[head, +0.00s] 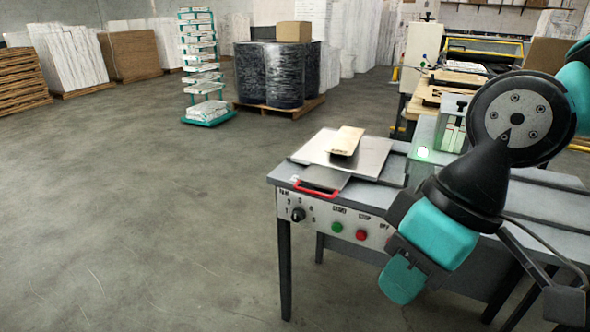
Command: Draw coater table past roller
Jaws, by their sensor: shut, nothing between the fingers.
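The coater table (372,158) is a flat silver plate on the near left end of the grey bench. A red handle (316,188) is at its front left corner, at the edge of a darker grey slab. A tan, flat piece (347,138) with a dark near end lies on the plate. A green-and-grey upright housing (452,127) stands to the right, with a lit green lamp (422,152) at its base; the roller itself cannot be made out. My teal and black arm covers the bench's right part. My gripper's fingers do not show.
The bench front panel (375,236) has a black knob (298,215), a green button (337,227) and a red button (361,235). Open floor lies left. A wrapped pallet load (270,75), a teal rack (200,60) and another machine (485,50) stand behind.

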